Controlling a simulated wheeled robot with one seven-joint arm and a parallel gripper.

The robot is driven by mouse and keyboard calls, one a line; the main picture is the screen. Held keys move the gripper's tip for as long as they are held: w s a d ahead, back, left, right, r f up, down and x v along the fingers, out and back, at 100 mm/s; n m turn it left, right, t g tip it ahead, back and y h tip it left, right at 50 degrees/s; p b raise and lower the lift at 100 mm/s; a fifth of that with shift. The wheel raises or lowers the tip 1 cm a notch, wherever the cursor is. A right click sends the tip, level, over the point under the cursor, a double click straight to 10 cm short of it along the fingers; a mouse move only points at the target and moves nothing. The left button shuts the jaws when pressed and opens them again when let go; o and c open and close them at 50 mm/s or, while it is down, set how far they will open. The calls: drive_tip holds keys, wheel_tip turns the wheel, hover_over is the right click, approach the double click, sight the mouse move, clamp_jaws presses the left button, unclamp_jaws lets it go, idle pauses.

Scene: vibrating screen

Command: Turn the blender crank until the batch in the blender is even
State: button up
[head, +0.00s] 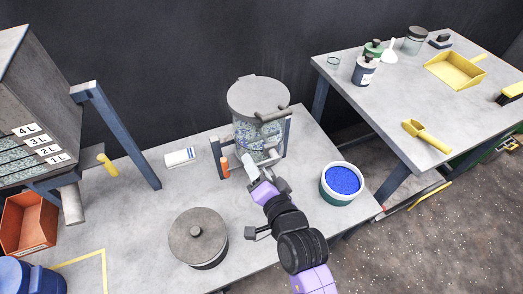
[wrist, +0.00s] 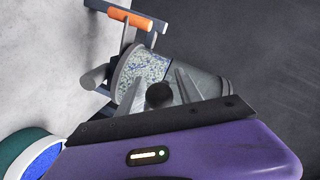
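The blender is a clear drum (head: 250,135) with a grey lid, held in a blue-grey frame near the table's back edge. Its batch is pale with blue specks, also seen through the drum in the wrist view (wrist: 150,68). An orange handle (head: 224,166), apparently the crank grip, stands at the frame's left side; it shows at the top of the wrist view (wrist: 137,17). My gripper (head: 258,164) is in front of the drum, right of the orange handle and apart from it. Its fingers (wrist: 163,85) are spread, with a dark round knob between them; contact cannot be told.
A tub of blue granules (head: 326,190) stands right of my arm. A grey lidded pot (head: 198,228) stands at the front. A white labelled item (head: 180,157) lies left of the blender. A hopper stand (head: 120,135) is farther left. A second table (head: 400,100) is at right.

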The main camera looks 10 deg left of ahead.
idle(0.3)
drive_tip(key=p+v, duration=0.1)
drive_tip(key=v, duration=0.5)
drive_tip(key=shift+p, duration=0.35)
